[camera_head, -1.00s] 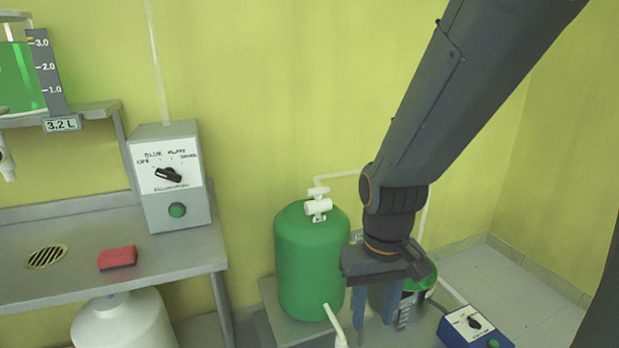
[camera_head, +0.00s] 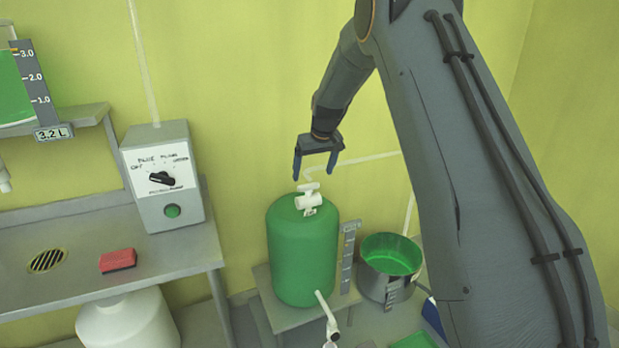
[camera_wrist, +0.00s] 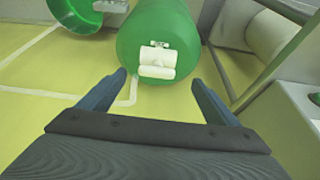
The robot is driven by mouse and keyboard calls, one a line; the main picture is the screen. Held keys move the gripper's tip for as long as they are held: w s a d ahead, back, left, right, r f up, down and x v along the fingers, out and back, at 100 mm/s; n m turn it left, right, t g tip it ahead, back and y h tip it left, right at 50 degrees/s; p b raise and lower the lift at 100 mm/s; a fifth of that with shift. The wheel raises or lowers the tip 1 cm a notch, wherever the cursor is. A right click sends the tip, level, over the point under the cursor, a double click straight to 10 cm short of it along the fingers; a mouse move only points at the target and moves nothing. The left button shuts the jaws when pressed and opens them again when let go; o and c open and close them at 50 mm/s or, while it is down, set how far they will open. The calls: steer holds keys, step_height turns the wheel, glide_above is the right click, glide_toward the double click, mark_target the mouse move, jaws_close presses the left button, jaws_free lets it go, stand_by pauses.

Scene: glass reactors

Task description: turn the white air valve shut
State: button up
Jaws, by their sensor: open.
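In the wrist view my gripper (camera_wrist: 158,78) shows both blue fingers spread wide. I cannot tell whether they touch the valve; they look apart from it.
A grey control box (camera_head: 168,180) with a black knob stands on the steel bench (camera_head: 190,262) at left, near a red sponge (camera_head: 118,260). A pot with green contents (camera_head: 390,258) stands right of the tank. Another white valve (camera_head: 331,330) is low on the tank's outlet.

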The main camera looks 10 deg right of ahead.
mark_target(308, 184)
steer(key=shift+w+a+f+p, duration=0.1)
steer(key=shift+w+f+p, duration=0.25)
steer(key=shift+w+f, duration=0.7)
steer(key=shift+w+a+f+p, duration=0.1)
steer(key=shift+w+f+p, duration=0.4)
steer(key=shift+f, duration=0.8)
steer(key=shift+w+a+f+p, duration=0.1)
steer(key=shift+w+f+p, duration=0.15)
steer(key=shift+w+f, duration=0.85)
steer(key=shift+s+f, duration=0.1)
steer(key=shift+s, duration=0.05)
steer(key=c, duration=1.1)
steer(key=shift+o, duration=0.2)
